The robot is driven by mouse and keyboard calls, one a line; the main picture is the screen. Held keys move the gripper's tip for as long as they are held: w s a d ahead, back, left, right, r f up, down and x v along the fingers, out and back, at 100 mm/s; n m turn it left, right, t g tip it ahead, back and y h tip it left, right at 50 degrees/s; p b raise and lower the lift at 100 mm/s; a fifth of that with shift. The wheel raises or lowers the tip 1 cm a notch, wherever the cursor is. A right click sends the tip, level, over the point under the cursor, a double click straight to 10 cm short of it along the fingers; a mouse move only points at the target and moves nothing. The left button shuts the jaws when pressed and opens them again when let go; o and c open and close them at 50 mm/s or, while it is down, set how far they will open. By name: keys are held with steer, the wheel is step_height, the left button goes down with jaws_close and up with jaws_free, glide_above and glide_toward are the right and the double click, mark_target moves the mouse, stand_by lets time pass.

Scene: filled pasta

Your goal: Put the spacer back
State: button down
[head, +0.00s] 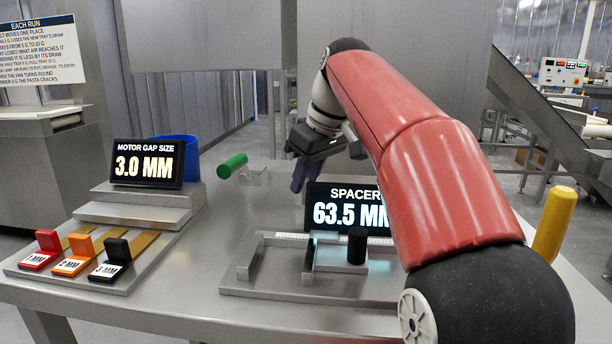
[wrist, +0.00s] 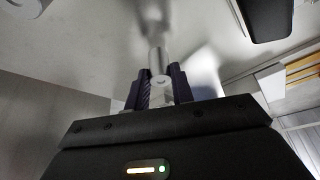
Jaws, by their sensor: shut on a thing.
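My gripper (head: 298,180) is in front of the back panel, pointing down behind the spacer display, with purple fingers. In the wrist view, the fingers (wrist: 160,88) are shut on a grey metal cylinder, which looks like the spacer (wrist: 157,62). The head view does not show the held piece clearly. The display (head: 348,208) reads "SPACER 63.5 MM". In front of it is a metal gauge fixture (head: 275,290) with an upright black knob (head: 357,246). A green cylinder (head: 232,166) lies by a small metal cradle (head: 254,174) left of my gripper.
The motor gap display (head: 147,164) reads 3.0 MM, with a blue bin (head: 178,147) behind it. Red (head: 40,252), orange (head: 76,256) and black (head: 112,260) tabbed gauges lie at the left. A yellow post (head: 553,225) stands at the right. The table between the left stand and fixture is clear.

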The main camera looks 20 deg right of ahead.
steer(key=shift+f+b, duration=0.45)
steer(key=shift+f, duration=0.15)
steer(key=c, duration=1.1)
jaws_free()
